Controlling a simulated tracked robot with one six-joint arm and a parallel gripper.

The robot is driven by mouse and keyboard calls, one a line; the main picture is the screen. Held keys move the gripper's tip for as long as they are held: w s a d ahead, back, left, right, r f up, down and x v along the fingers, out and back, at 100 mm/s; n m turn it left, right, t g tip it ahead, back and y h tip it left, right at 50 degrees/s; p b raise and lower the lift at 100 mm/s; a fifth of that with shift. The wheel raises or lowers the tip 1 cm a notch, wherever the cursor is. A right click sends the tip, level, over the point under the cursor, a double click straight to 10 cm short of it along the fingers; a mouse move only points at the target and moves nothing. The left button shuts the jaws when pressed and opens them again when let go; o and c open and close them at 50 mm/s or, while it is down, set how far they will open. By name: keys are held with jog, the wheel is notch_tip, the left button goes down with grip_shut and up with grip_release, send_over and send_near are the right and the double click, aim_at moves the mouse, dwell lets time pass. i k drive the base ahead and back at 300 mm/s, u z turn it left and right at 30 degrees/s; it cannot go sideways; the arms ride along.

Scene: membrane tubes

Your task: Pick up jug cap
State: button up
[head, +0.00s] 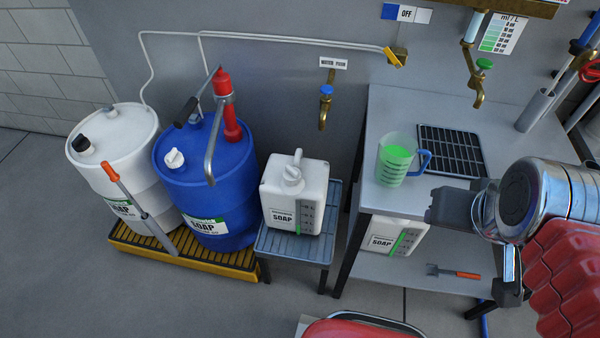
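A white soap jug (312,190) stands upright on a small grey-blue slatted stool (290,246). Its white jug cap (291,176) sits on top, in front of the jug's handle. My gripper (481,250) is at the right, over the front of the grey workbench, well apart from the jug and its cap. Its two dark fingers are spread and I see nothing between them. A second white soap jug (382,240) is on the bench's lower shelf; its top is hidden by the bench top.
Left of the stool, a blue drum (205,185) with a red-handled pump and a white drum (118,150) stand on a yellow pallet (190,262). A measuring jug (393,165) of green liquid stands on the bench. A brass tap (323,115) projects above the jug's right side.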

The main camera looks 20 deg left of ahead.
aim_at(291, 175)
jog(key=z, duration=0.05)
jog(key=k, duration=1.3)
jog(key=u, duration=1.3)
jog(key=i, duration=1.65)
jog(key=u, duration=0.05)
